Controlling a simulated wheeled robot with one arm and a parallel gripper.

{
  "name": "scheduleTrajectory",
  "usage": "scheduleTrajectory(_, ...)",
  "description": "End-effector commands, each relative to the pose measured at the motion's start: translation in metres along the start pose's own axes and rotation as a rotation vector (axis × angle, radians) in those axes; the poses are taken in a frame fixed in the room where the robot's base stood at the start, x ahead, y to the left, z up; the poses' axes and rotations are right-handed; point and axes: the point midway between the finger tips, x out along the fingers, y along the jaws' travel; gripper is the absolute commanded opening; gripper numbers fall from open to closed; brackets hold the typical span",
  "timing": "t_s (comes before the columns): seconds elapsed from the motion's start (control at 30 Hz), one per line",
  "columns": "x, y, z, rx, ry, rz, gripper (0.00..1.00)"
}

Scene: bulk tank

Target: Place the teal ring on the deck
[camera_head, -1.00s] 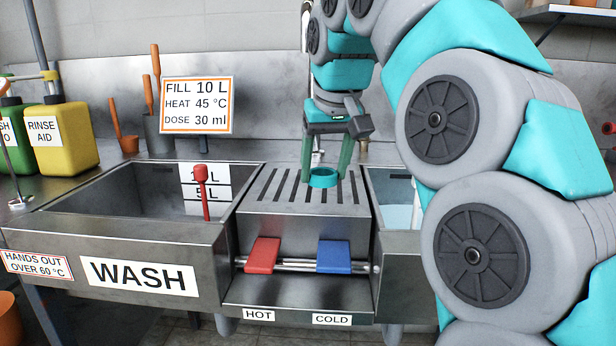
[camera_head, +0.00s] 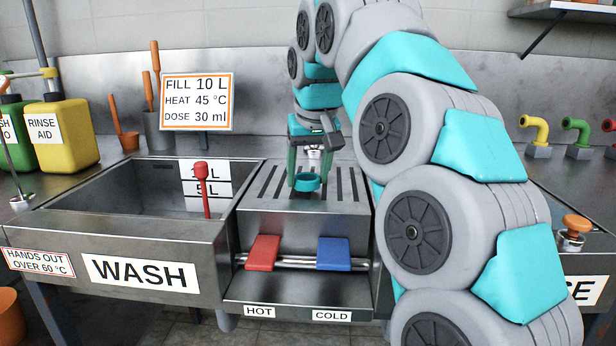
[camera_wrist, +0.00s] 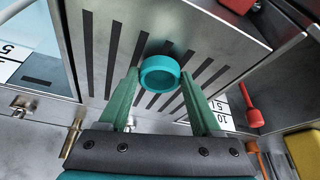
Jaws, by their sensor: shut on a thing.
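The teal ring (camera_head: 308,184) is held between the green fingertips of my gripper (camera_head: 306,176). My gripper points down over the slotted steel deck (camera_head: 262,203) between the two basins. In the wrist view the ring (camera_wrist: 160,84) sits between the fingertips (camera_wrist: 159,76), with the dark slots of the deck (camera_wrist: 110,25) behind it. The ring is over the slots, very close to the deck; I cannot tell whether it touches.
The wash basin (camera_head: 75,208) with a red-knobbed rod (camera_head: 201,172) is left of the deck. A red pedal (camera_head: 262,254) and a blue pedal (camera_head: 334,254) are below its front. A dosing sign (camera_head: 197,102) stands behind. My arm hides much of the right basin.

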Motion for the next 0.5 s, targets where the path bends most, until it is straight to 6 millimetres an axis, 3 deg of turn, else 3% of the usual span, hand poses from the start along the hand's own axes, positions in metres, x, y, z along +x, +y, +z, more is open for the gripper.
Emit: scheduleTrajectory(0.5,0.0101,0.0,0.0046,0.0,0.001,-0.001,0.13)
